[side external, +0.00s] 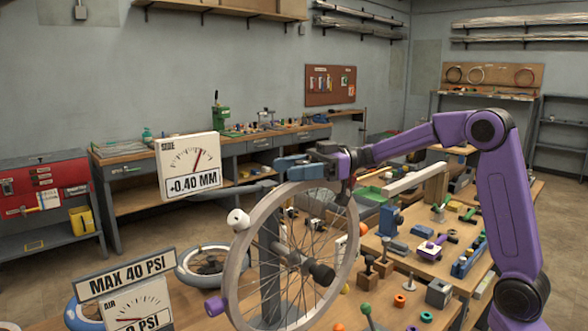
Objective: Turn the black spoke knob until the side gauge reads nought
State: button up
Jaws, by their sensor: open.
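The side gauge (188,166) is a white box left of the wheel, and its readout shows +0.40 MM with a red needle right of the dial's middle. The spoked wheel (243,248) stands upright at the front of the bench. A black rounded knob (322,273) shows in front of its spokes, low right of the hub; I cannot tell for certain whether it is the spoke knob. My gripper (285,168), with blue fingers, is open at the top of the wheel, apart from this black knob. Whether its fingers touch the rim is unclear.
A white knob (238,220) and a purple knob (214,306) sit at the wheel's left side. An air gauge (138,306) under a MAX 40 PSI sign stands front left. Small parts and tools crowd the bench (465,290) to the right.

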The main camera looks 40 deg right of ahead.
jog(key=c, duration=1)
jog(key=shift+o, duration=0.2)
jog(key=shift+m+t, duration=0.3)
jog(key=shift+t, duration=0.2)
jog(key=m+t+h, duration=0.1)
jog(key=t, duration=0.1)
jog(key=m+t+h, duration=0.1)
jog(key=m+t, duration=0.1)
jog(key=t, duration=0.1)
jog(key=shift+w+d+m+h, duration=0.1)
jog(key=shift+w+m+h, duration=0.1)
jog(key=shift+m+h, duration=0.15)
jog(key=m+t+h, duration=0.3)
jog(key=shift+w+d+t+h, duration=0.2)
jog(key=shift+w+t+h, duration=0.05)
jog(key=shift+t+h, duration=0.1)
jog(key=m+t+h, duration=0.1)
jog(key=h, duration=0.1)
jog(key=m+t+h, duration=0.1)
jog(key=m+h, duration=0.1)
jog(key=m+t+h, duration=0.1)
jog(key=m+h, duration=0.1)
jog(key=h, duration=0.1)
jog(key=shift+w+d+f, duration=0.1)
jog(key=shift+w+d, duration=0.1)
jog(key=shift+d, duration=0.15)
jog(key=shift+d+m+t+h, duration=0.2)
jog(key=shift+m+t+h, duration=0.15)
jog(key=shift+m+h, duration=0.7)
